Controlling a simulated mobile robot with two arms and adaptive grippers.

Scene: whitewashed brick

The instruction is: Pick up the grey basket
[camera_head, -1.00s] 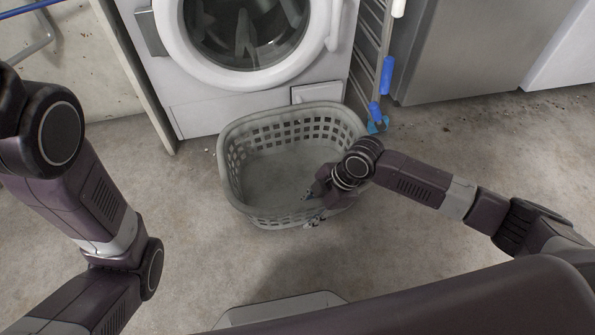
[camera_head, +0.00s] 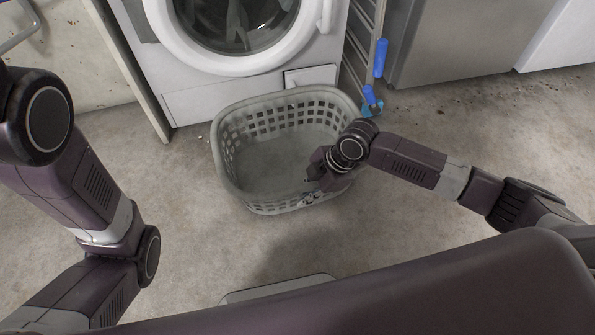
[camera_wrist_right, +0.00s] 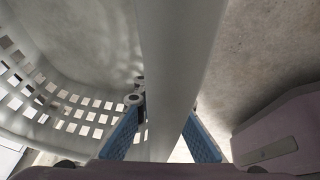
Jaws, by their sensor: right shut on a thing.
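The grey basket (camera_head: 229,150) is an empty plastic laundry basket with holes in its walls, in front of the washing machine in the head view. My right gripper (camera_head: 312,190) is at the basket's near right rim. In the right wrist view the basket's rim (camera_wrist_right: 178,50) runs between the two blue-padded fingers of the right gripper (camera_wrist_right: 165,135), which is shut on it. The holed wall (camera_wrist_right: 60,100) shows at left. My left arm is at the left of the head view, but its gripper is out of the picture.
The washing machine (camera_head: 220,95) stands right behind the basket. A rack with blue-handled tools (camera_head: 381,58) and a grey cabinet (camera_head: 470,40) stand at the back right. The concrete floor (camera_head: 490,140) is clear to the right and left of the basket.

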